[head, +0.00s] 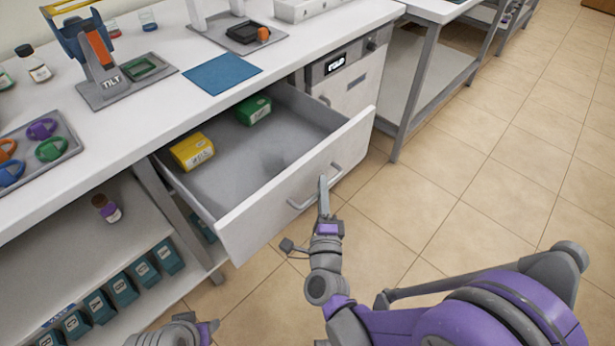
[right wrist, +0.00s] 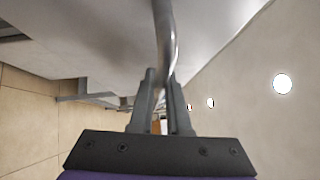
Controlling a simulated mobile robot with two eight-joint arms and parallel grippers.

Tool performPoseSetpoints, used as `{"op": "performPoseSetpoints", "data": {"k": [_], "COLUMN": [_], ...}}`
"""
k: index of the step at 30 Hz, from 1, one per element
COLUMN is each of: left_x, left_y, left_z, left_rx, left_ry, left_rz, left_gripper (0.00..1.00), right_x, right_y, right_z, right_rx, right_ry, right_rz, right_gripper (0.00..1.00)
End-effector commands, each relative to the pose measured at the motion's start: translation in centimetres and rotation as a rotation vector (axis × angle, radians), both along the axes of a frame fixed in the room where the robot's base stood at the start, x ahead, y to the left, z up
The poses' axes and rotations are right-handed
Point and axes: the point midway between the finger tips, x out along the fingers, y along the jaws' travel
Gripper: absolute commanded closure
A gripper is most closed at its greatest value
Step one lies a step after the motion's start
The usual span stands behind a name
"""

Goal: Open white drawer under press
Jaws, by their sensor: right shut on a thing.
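The white drawer (head: 300,185) under the bench is pulled well out, and its inside shows. A yellow box (head: 192,151) and a green box (head: 253,109) lie in it. My right gripper (head: 323,186) is shut on the metal bar handle (head: 301,203) on the drawer's front. In the right wrist view the handle (right wrist: 163,35) runs down between the two fingers (right wrist: 160,78). What seems to be the press (head: 243,35), with white posts and a dark plate, stands on the bench above, partly cut off.
A blue mat (head: 222,74), a tilt stand (head: 105,80) and a tray of coloured rings (head: 45,150) are on the bench (head: 165,115). A lower shelf (head: 100,250) holds several teal boxes. The tiled floor (head: 470,170) to the right is clear.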

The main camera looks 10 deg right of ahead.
Motion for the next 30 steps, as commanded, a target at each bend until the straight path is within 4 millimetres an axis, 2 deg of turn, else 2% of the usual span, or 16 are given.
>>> {"op": "performPoseSetpoints", "data": {"k": [6, 18, 19, 24, 30], "left_x": [0.02, 0.01, 0.01, 0.01, 0.01], "left_y": [0.00, 0.00, 0.00, 0.00, 0.00], "left_z": [-0.10, -0.11, -0.11, -0.11, -0.10], "left_rx": [0.000, 0.000, 0.000, 0.000, 0.000], "left_ry": [0.000, 0.000, 0.000, 0.000, 0.000], "left_rz": [0.000, 0.000, 0.000, 0.000, 0.000], "left_gripper": [0.50, 0.50, 0.50, 0.50, 0.50], "right_x": [-1.24, -1.41, -1.41, -1.39, -1.40], "right_y": [-0.88, -0.99, -0.99, -0.99, -1.01], "right_z": [-0.03, -0.02, -0.01, -0.01, 0.00], "right_rx": [0.000, 0.000, 0.000, 0.000, 0.000], "right_ry": [0.001, 0.001, 0.001, 0.001, 0.001], "right_rz": [0.001, 0.001, 0.001, 0.001, 0.001], "right_gripper": [1.00, 1.00, 0.83, 0.55, 0.55]}}
